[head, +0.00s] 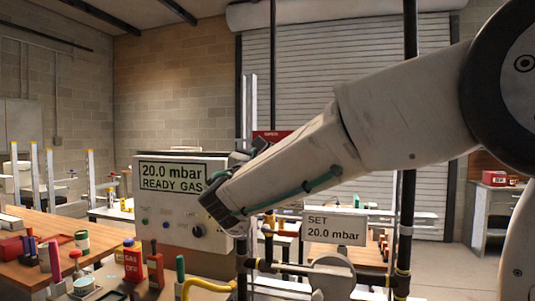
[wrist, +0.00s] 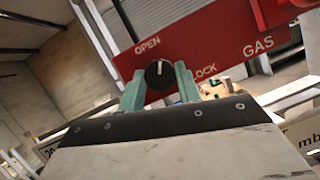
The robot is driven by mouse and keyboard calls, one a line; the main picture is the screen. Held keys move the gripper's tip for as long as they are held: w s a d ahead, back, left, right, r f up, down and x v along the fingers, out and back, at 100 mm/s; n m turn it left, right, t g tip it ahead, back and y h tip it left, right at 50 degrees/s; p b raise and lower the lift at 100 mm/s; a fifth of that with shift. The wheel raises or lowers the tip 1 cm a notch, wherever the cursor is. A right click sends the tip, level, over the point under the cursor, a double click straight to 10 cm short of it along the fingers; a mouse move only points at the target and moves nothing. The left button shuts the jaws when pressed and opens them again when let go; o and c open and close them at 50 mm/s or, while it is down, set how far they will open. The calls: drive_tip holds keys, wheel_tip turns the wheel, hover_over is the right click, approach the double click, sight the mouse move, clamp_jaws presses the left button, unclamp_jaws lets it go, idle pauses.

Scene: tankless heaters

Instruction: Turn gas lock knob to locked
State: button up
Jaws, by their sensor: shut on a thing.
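The gas lock knob (wrist: 158,75) is round and black with a white pointer mark. It sits on a red plate (wrist: 226,42) lettered OPEN, LOCK and GAS. In the wrist view the pointer stands nearly upright, just below the word OPEN, with LOCK to the right. My gripper (wrist: 159,86) has its two green fingers on either side of the knob, shut on it. In the head view part of a red plate (head: 268,135) shows behind my arm; the knob and fingertips are hidden there.
A panel reading "20.0 mbar READY GAS" (head: 172,172) stands left of my wrist. A "SET 20.0 mbar" sign (head: 335,228) and dark upright pipes (head: 409,200) are close to my arm. A wooden bench (head: 45,262) with bottles and tools is at left.

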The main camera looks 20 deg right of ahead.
drive_tip(key=m+g, duration=0.2)
drive_tip(key=m, duration=0.3)
drive_tip(key=m+g, duration=0.2)
drive_tip(key=m, duration=0.3)
drive_tip(key=m+g+h, duration=0.1)
drive_tip(key=m+g, duration=0.1)
drive_tip(key=m, duration=0.3)
drive_tip(key=shift+w+a+r+g, duration=0.1)
drive_tip(key=shift+a+r+g, duration=0.1)
drive_tip(key=shift+g, duration=0.1)
drive_tip(key=shift+m, duration=0.3)
drive_tip(key=o, duration=1)
drive_tip(key=shift+c, duration=0.2)
drive_tip(key=v, duration=0.7)
drive_tip(key=shift+s+a, duration=0.2)
drive_tip(key=shift+a, duration=0.15)
drive_tip(key=shift+f, duration=0.15)
